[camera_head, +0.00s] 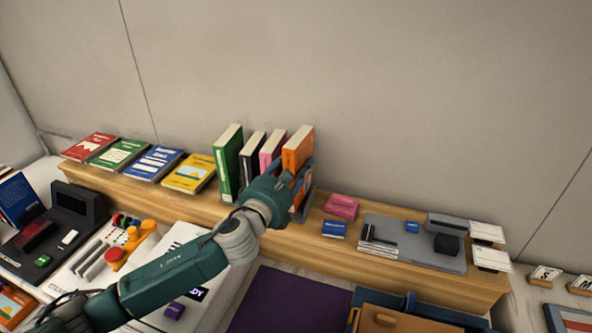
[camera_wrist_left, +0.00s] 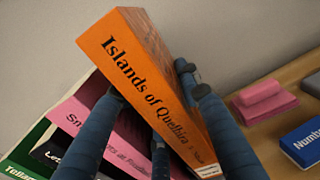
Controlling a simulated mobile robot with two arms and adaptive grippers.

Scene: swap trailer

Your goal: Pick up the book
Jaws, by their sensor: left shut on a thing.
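An orange book (camera_head: 297,150) stands at the right end of a row of upright books on the wooden shelf. The fingers also show in the wrist view (camera_wrist_left: 152,95). The book's lower part is mostly hidden by the gripper, so I cannot tell if it touches the shelf. My right gripper is not in view.
A pink book (camera_head: 271,150), a black book (camera_head: 251,160) and a green book (camera_head: 228,162) stand left of it. Several books lie flat farther left. A pink block (camera_head: 341,206), a blue box (camera_head: 334,229) and a grey tray (camera_head: 400,237) are to the right. The wall is close behind.

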